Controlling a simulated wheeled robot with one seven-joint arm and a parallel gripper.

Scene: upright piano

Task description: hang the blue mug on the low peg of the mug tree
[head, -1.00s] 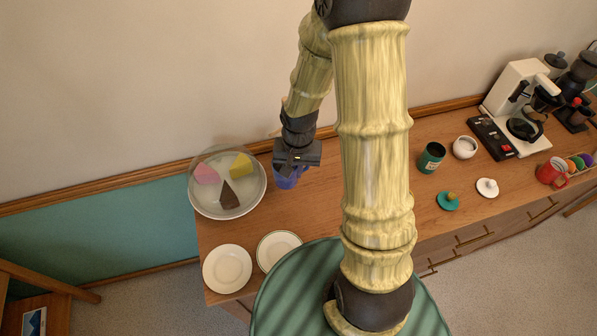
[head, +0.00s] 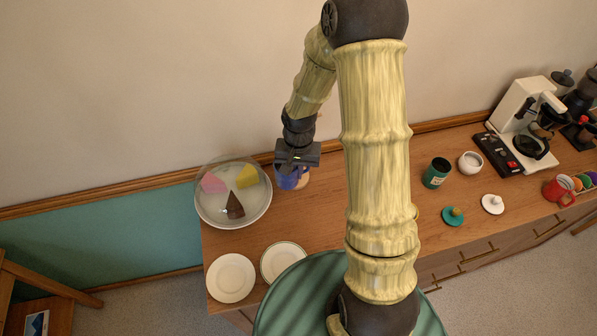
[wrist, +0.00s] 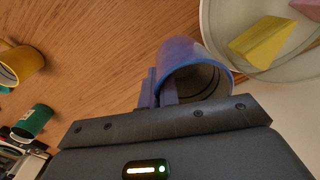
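The blue mug (head: 289,180) hangs under my gripper (head: 297,163) in the head view, behind the cake dish's right side. In the wrist view the blue mug (wrist: 183,55) lies just past the dark gripper bar, its open mouth turned partly toward the camera. My gripper (wrist: 160,88) appears shut on the mug at its left side, by the handle; the exact contact is hard to make out. The mug appears lifted off the wooden counter. I cannot make out the mug tree or its low peg in either view; my arm covers part of the counter.
Two white plates (head: 230,278) lie in front. A yellow mug (wrist: 20,65) is at the wrist view's left. A green canister (head: 437,172) and coffee machine (head: 528,120) stand right.

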